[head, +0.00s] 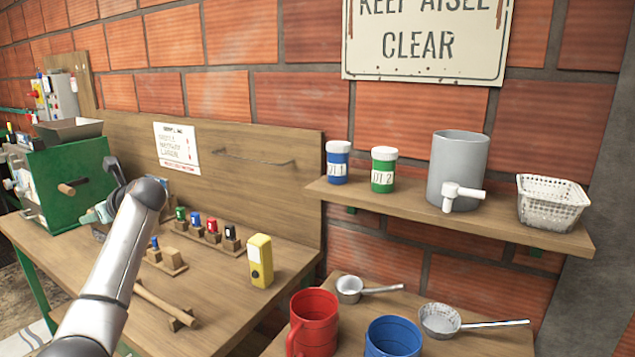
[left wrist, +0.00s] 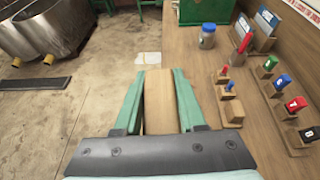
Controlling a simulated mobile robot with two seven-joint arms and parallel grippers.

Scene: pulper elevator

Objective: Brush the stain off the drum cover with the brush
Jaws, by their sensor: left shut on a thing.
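My left gripper (left wrist: 159,76) is shut on a tan wooden piece, which looks like the brush (left wrist: 160,105), lying between its two teal fingers. Its bristles cannot be made out. In the head view my left gripper (head: 97,214) is partly hidden behind my arm, in front of the green machine (head: 82,168) at the bench's left end. The green machine seems to carry the drum cover; its green housing also shows at the top of the left wrist view (left wrist: 207,10), apart from the gripper. No stain can be made out on it. My right gripper is not in view.
On the wooden bench (head: 225,295) stand several small coloured blocks in wooden holders, a yellow device (head: 260,261) and a wooden rod (head: 163,302). A shelf (head: 400,205) with jars and a grey container is at right. Open floor (left wrist: 90,100) lies left of the bench.

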